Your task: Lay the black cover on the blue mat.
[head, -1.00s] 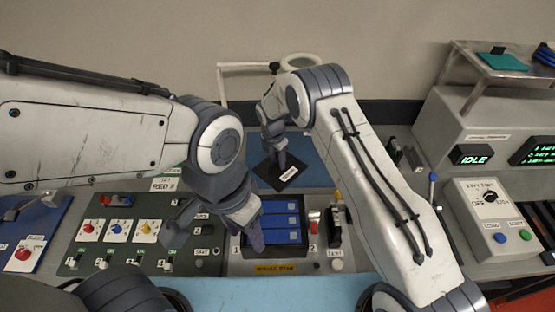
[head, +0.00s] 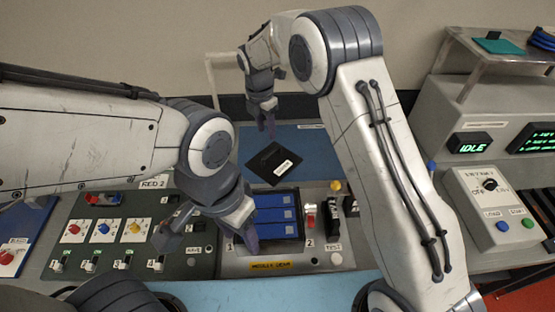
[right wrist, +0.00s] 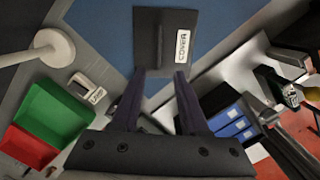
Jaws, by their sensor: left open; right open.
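The black cover (head: 268,160), with a white label and a raised ridge, lies on the blue mat (head: 315,146), near the mat's front edge. It also shows in the right wrist view (right wrist: 148,22), with the mat (right wrist: 100,28) around it. My right gripper (head: 267,132) is open and empty above and behind the cover, apart from it. Its two fingers (right wrist: 157,78) stand spread in the right wrist view with nothing between them. My left gripper (head: 208,243) is open over the bench, left of the blue battery cells (head: 272,216), and holds nothing I can see.
The cells sit in a dark bay, with a red switch (head: 310,214) to its right. A panel of coloured knobs (head: 103,228) lies left. A grey box with buttons (head: 490,205) stands right. Green and red bins (right wrist: 55,112) show in the right wrist view.

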